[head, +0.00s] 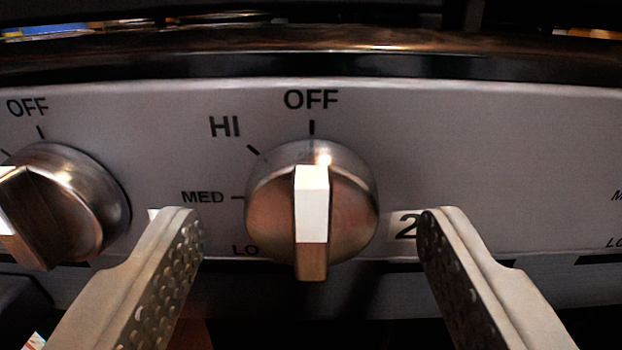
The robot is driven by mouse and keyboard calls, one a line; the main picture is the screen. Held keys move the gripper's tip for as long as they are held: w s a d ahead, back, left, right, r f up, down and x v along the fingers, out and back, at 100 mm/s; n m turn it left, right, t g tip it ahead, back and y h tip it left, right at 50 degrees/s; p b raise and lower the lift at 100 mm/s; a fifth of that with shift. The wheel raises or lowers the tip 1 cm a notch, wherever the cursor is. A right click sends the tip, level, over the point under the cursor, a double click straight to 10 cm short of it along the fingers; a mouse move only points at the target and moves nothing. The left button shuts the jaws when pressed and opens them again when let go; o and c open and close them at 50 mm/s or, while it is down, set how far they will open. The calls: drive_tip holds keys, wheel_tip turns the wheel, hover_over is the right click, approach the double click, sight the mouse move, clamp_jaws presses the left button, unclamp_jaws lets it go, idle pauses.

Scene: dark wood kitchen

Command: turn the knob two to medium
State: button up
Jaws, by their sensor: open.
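Knob two (348,207) is a round metal stove knob in the middle of the head view. Its raised grip bar has a white face and stands upright, in line with the OFF mark above it. HI, MED and LO are printed around its left side, with MED level with the knob's middle. A label "2" (405,226) is at its right, partly hidden by a finger. My gripper (314,217) is open and empty, with one finger on each side of the knob. The fingers look clear of it in the picture; the distance in depth is hard to tell.
Another knob (85,205) is close by at the left, partly cut off and near my left finger.

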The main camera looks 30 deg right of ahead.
drive_tip(key=shift+w+d, duration=0.2)
drive_tip(key=shift+w, duration=0.2)
drive_tip(key=c, duration=1)
drive_tip(key=shift+o, duration=0.2)
